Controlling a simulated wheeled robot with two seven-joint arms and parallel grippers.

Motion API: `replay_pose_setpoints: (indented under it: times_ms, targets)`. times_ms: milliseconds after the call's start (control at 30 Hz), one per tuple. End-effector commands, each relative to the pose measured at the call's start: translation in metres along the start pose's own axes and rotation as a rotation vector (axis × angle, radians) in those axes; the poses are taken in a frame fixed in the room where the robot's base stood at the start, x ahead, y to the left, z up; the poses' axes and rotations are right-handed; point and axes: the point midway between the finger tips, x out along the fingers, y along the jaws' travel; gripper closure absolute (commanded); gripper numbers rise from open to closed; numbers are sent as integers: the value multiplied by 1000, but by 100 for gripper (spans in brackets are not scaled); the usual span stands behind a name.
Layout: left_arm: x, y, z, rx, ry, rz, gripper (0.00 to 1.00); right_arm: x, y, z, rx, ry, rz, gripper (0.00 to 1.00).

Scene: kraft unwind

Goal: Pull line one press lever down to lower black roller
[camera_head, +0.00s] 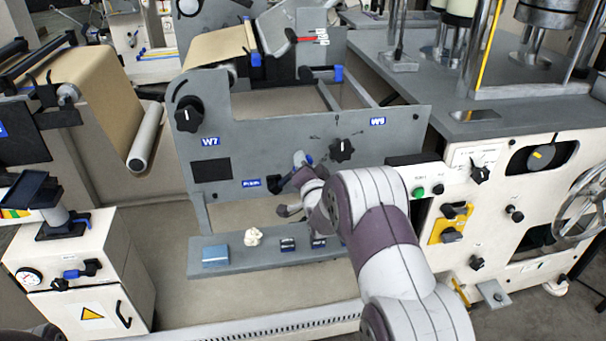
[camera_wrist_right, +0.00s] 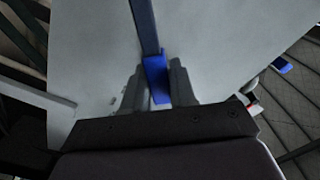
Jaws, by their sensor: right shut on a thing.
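The press lever shows in the head view as a dark pivot (camera_head: 274,184) beside a small blue label on the grey panel, with a blue handle (camera_head: 304,158) up and to its right. My right gripper (camera_head: 298,172) is at that handle, partly hidden by its own wrist. In the right wrist view the lever's blue grip (camera_wrist_right: 156,76) lies between the two fingers of my right gripper (camera_wrist_right: 156,88), which are shut on it. A dark bar runs from the grip toward the top. I cannot clearly pick out the black roller. My left gripper is not in view.
A black knob (camera_head: 342,150) sits on the panel just right of my gripper. Another knob (camera_head: 188,115) is at the panel's upper left. A grey ledge (camera_head: 222,268) with small items lies below. A cream control cabinet (camera_head: 405,178) stands close to the right of my arm.

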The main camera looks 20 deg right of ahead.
Motion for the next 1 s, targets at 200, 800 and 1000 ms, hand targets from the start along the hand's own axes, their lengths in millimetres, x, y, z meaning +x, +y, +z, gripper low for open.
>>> replay_pose_setpoints:
  times_ms: [200,800,1000]
  targets:
    - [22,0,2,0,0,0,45,0,25,5,203,1,1,100]
    - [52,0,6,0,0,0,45,0,65,23,653,0,2,100]
    - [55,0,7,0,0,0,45,0,70,27,719,-1,2,100]
